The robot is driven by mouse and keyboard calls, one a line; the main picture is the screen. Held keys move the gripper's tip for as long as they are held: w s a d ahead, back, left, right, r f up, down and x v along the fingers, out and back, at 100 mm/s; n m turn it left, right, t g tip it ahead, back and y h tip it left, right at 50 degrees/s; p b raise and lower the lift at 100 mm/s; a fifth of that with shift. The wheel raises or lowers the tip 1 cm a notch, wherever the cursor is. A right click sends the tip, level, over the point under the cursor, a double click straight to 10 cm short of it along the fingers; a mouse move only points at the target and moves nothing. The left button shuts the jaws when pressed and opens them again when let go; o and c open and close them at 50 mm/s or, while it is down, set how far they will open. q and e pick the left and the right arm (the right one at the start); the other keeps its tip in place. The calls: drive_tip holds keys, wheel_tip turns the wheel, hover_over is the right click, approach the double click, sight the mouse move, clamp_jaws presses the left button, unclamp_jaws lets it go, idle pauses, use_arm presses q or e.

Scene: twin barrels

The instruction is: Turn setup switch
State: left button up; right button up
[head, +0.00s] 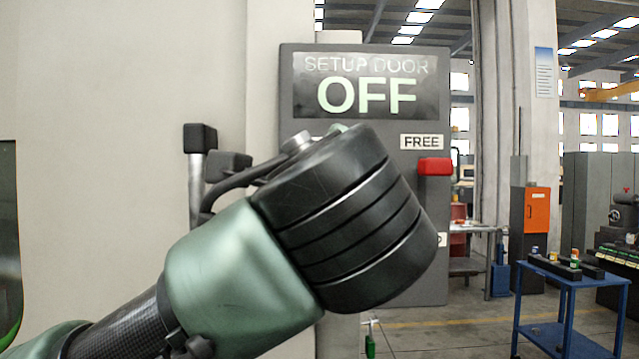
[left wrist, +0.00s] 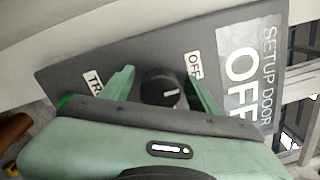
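The dark setup panel (head: 292,85) stands against the wall, and its display (head: 366,88) reads "SETUP DOOR OFF". In the left wrist view a round black switch knob (left wrist: 160,88) with a short white mark sits on the panel, between an "OFF" label and a partly hidden "TR" label. My left gripper (left wrist: 159,76) is open, with one green finger on each side of the knob. I cannot tell whether either finger touches it. In the head view my left wrist hides the knob and most of the gripper. My right gripper is in neither view.
A red block (head: 434,167) sits on the panel's right edge under a "FREE" label (head: 421,142). Dark-capped handles (head: 200,138) stand left of the panel.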

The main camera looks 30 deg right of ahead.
use_arm(q)
drive_tip(key=shift+s, duration=0.1)
drive_tip(key=shift+s+a+f+b, duration=0.1)
drive_tip(key=shift+s+a+b, duration=0.1)
drive_tip(key=shift+s+b, duration=0.15)
drive_tip(key=b+v, duration=0.2)
drive_tip(key=v, duration=0.4)
drive_tip(key=shift+s+a, duration=0.2)
drive_tip(key=shift+s, duration=0.15)
